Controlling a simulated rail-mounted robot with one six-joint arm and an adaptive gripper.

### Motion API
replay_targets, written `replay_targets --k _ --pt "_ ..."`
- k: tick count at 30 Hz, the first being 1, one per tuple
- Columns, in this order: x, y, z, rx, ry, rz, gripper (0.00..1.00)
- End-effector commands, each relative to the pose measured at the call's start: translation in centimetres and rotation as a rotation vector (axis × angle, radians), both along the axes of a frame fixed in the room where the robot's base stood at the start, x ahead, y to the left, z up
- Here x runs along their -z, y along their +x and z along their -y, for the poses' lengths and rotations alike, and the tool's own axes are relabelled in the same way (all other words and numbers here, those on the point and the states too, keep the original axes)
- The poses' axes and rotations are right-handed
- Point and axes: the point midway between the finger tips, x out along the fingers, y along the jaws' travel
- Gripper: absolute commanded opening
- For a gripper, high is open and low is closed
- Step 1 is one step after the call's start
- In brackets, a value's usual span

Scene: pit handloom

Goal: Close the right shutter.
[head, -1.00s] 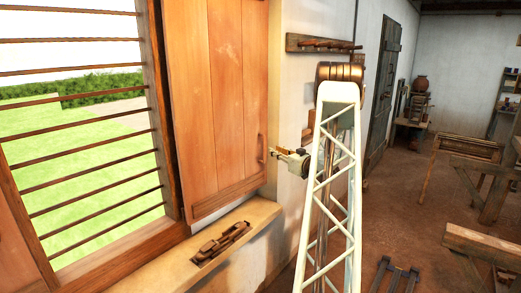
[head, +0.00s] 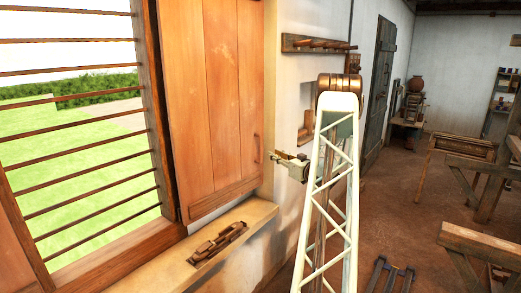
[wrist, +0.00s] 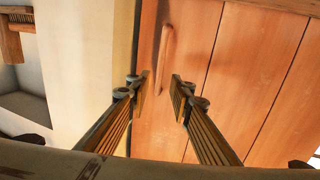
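The right shutter (head: 222,100) is an orange-brown plank panel standing open against the wall, to the right of the barred window. Its wooden handle (head: 257,150) is a small upright grip near its right edge. My gripper (head: 273,154) is just right of the handle, apart from it in the head view. In the wrist view the two fingers (wrist: 160,84) are spread with nothing between them. The handle (wrist: 167,58) shows just beyond the fingertips, roughly in line with the gap. The shutter's planks (wrist: 230,75) fill the right side of that view.
A ledge (head: 250,222) with a dark wooden item (head: 218,243) runs below the shutter. Window bars (head: 90,148) are at left. A peg rail (head: 318,45) is on the wall behind my arm. Wooden frames stand at right.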

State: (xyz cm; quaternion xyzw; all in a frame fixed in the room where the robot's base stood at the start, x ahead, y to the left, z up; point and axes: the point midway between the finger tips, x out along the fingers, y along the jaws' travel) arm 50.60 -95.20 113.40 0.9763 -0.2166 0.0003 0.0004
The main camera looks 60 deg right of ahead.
Motion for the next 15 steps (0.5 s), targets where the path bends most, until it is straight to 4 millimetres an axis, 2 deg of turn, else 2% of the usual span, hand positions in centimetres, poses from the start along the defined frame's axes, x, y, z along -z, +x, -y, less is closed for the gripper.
replay_targets --k 15 --pt "0.0 5.7 2.5 -0.002 0.000 0.000 0.20"
